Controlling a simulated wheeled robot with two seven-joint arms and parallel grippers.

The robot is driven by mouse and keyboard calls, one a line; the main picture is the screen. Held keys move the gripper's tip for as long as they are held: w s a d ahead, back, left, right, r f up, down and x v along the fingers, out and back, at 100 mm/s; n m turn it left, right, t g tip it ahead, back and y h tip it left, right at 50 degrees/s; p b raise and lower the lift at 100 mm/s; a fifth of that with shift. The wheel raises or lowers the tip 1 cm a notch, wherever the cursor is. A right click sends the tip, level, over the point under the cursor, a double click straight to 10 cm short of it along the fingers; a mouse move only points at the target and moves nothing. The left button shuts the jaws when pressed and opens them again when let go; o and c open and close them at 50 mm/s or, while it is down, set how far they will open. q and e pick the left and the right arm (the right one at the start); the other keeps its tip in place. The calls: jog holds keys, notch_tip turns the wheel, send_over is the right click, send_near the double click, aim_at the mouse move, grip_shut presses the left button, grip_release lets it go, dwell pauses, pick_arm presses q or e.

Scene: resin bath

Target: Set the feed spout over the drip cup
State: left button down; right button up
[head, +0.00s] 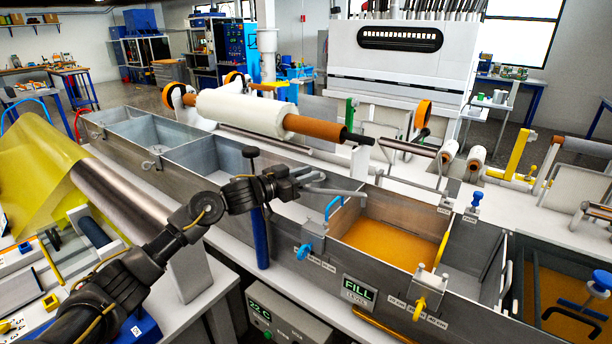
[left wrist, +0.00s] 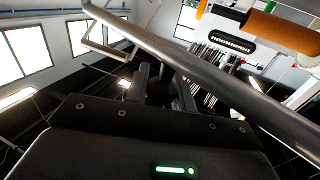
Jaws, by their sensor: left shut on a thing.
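My left gripper (head: 296,180) is above the near wall of the long metal bath. It is shut on a grey bent tube, which looks like the feed spout (head: 338,191). The tube reaches right from the fingers, over the bath beside the orange resin compartment. In the left wrist view the tube (left wrist: 215,72) runs diagonally across the picture, past my fingers (left wrist: 162,85), with a bent end at upper left. I cannot pick out the drip cup with certainty in either view. My right gripper is not in view.
The compartment of orange resin (head: 385,243) has a blue handle (head: 334,206) on its left edge and a yellow clamp (head: 420,306) in front. A white roll (head: 243,111) on an orange core lies behind the bath.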

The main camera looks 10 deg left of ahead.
pick_arm(q)
jog(key=w+a+n+t+y+b, duration=0.1)
jog(key=w+a+n+y+b, duration=0.2)
jog(key=y, duration=0.6)
jog(key=w+a+n+t+y+b, duration=0.2)
jog(key=w+a+n+y+b, duration=0.1)
jog(key=w+a+n+y, duration=0.3)
jog(key=shift+w+a+n+y, duration=0.2)
jog(key=shift+w+n+y, duration=0.9)
jog(key=shift+n+y, duration=0.55)
jog(key=c, duration=1.2)
grip_release()
